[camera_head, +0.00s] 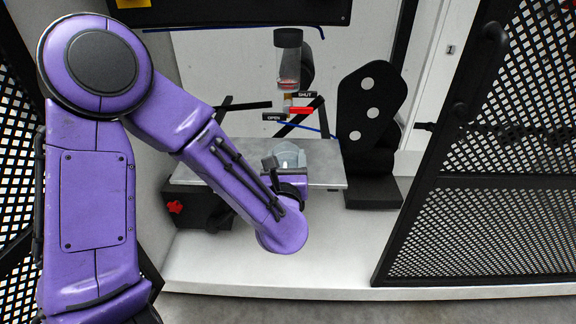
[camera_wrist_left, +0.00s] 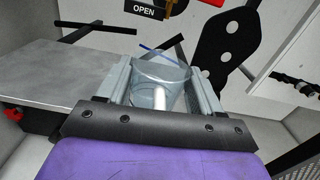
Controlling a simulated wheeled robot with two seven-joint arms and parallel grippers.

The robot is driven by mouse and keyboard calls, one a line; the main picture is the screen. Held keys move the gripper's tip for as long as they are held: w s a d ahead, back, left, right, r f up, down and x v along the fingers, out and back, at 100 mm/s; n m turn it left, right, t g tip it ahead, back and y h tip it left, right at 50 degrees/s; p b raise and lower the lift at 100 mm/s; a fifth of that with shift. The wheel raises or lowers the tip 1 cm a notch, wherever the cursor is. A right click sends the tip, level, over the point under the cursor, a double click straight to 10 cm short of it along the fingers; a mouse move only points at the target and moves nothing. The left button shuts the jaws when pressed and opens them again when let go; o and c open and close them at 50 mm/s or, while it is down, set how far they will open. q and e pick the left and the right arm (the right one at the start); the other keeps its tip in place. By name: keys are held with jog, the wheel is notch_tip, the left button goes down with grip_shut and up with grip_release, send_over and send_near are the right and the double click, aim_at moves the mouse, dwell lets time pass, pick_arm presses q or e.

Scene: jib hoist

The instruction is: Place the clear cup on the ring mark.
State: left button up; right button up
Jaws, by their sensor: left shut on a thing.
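The clear cup (camera_head: 290,153) is over the grey metal table (camera_head: 326,172) in the head view. My left gripper (camera_head: 287,168) is shut on it. In the left wrist view the cup (camera_wrist_left: 160,72) is between the two fingers, open rim up, with a pale narrow shape showing through its wall. I cannot tell whether the cup's base touches the table. The ring mark is not visible in either view; my arm and gripper hide part of the table. My right gripper is not in view.
Behind the table hangs a clear cylinder (camera_head: 288,58) over a red valve handle (camera_head: 300,110) with SHUT and OPEN labels. A red knob (camera_head: 175,207) is at the table's front left. A mesh door (camera_head: 490,150) is at far right.

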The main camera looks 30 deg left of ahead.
pick_arm(q)
jog(key=x, duration=1.1)
jog(key=shift+w+f, duration=0.2)
jog(key=shift+f, duration=1.6)
jog(key=shift+f+b, duration=0.1)
jog(key=shift+b, duration=0.35)
jog(key=o, duration=1.1)
jog(key=shift+o, duration=0.2)
